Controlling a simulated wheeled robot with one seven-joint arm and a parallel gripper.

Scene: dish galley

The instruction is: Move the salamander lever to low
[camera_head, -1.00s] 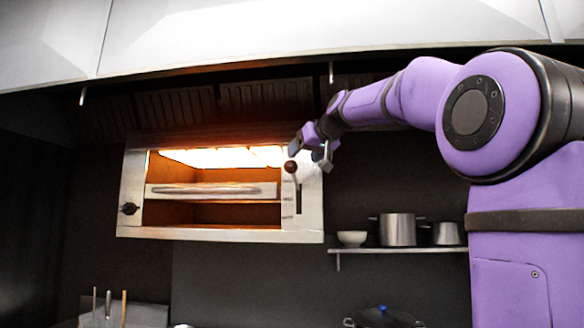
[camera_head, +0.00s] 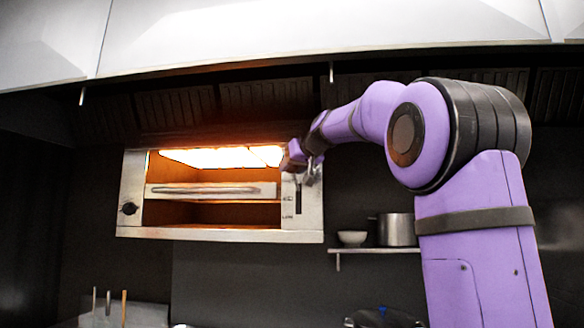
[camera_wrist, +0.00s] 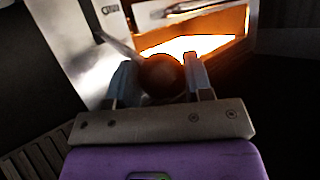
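The salamander (camera_head: 220,235) is a steel grill box with a glowing orange interior. Its right panel has a vertical slot (camera_head: 298,203) with small marks beside it. In the wrist view the lever's dark brown ball knob (camera_wrist: 162,74) lies between my gripper's two fingers (camera_wrist: 160,80), and a thin grey lever arm runs from it toward the panel. The fingers stand wide apart, one on each side of the knob. In the head view my gripper (camera_head: 302,172) is at the upper part of the slot and hides the knob.
Grey hood panels (camera_head: 300,40) hang above. Dark wall below the salamander is clear.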

